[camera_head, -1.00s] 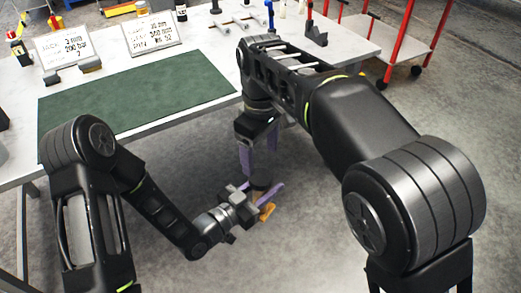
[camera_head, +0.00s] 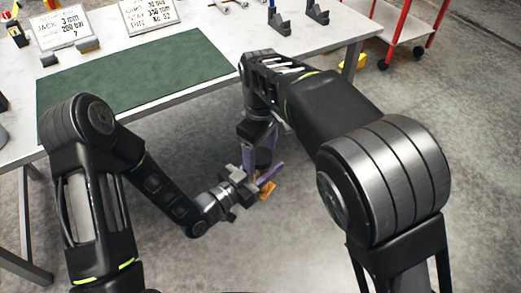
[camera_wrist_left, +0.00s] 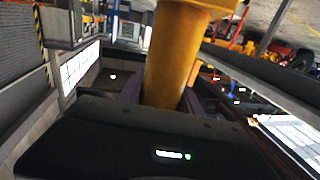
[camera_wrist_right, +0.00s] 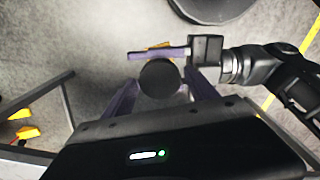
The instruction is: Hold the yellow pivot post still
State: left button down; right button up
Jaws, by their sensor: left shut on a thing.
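The yellow pivot post (camera_wrist_left: 172,65) rises between the purple fingers of my left gripper in the left wrist view. In the head view only a small yellow part (camera_head: 267,189) shows beside my left gripper (camera_head: 262,180), which is shut on the post. My right gripper (camera_head: 260,150) points down above it, fingers apart. In the right wrist view a dark round piece (camera_wrist_right: 159,79) lies between the fingers of my right gripper (camera_wrist_right: 162,84). They look open around it, but contact is hard to judge. The post's lower end is hidden.
A white table (camera_head: 200,28) with a green mat (camera_head: 140,78) and two printed signs (camera_head: 62,30) stands beyond my arms. A red-framed cart (camera_head: 405,25) is at the back right. A dark round object (camera_wrist_right: 212,5) shows in the right wrist view.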

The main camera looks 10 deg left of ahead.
jog(key=c, duration=1.3)
jog(key=m, duration=0.5)
jog(key=o, duration=1.5)
jog(key=shift+o, duration=0.2)
jog(key=shift+r, duration=0.1)
jog(key=shift+r, duration=2.2)
jog(key=shift+c, duration=0.3)
